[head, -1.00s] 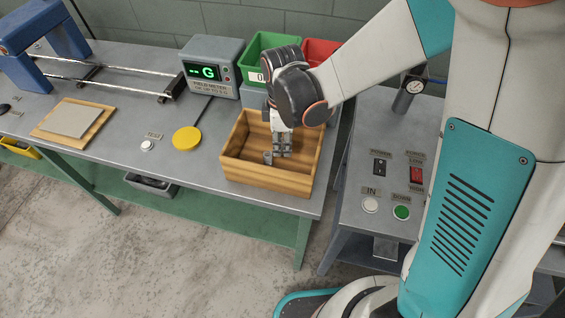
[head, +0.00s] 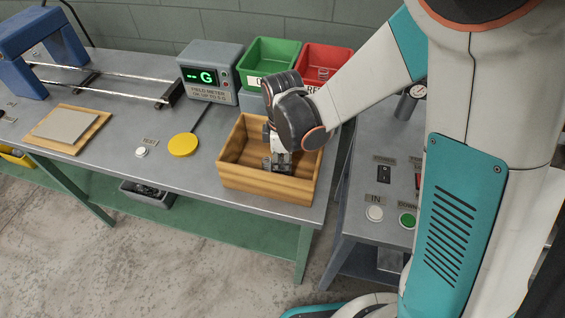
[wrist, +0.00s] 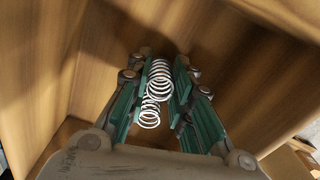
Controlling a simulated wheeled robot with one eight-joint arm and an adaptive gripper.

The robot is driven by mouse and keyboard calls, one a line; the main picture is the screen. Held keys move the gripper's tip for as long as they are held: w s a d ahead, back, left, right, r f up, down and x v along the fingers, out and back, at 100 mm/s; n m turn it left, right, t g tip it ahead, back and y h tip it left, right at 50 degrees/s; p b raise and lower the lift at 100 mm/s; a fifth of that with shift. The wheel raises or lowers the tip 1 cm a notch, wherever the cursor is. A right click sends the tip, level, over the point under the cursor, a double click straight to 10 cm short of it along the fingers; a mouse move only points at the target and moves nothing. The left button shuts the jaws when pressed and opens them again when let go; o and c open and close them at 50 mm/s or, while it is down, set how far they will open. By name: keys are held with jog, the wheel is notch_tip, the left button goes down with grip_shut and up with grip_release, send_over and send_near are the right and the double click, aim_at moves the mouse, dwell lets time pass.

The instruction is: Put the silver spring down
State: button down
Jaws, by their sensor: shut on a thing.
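My gripper (head: 277,163) points down inside the wooden box (head: 262,184). In the wrist view its green-padded fingers (wrist: 160,88) are shut on the silver spring (wrist: 159,76), whose bright coils sit between the pads. More silver coils (wrist: 150,114) show just below it; I cannot tell if they belong to a second spring. The box's wooden walls (wrist: 40,80) surround the fingers. In the head view the spring is too small or hidden to make out, and I cannot tell whether it touches the box floor.
A green bin (head: 268,62) and a red bin (head: 322,66) stand behind the box. A field meter (head: 208,73) and a yellow disc (head: 183,145) are to its left. A control panel with buttons (head: 374,213) is to its right.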

aim_at(282, 161)
jog(key=c, duration=1.4)
grip_release()
jog(key=shift+f, duration=0.1)
notch_tip(282, 161, up, 12)
jog(key=p, duration=0.4)
jog(key=shift+r+p, duration=0.2)
jog(key=shift+p, duration=0.1)
jog(key=shift+c, duration=0.7)
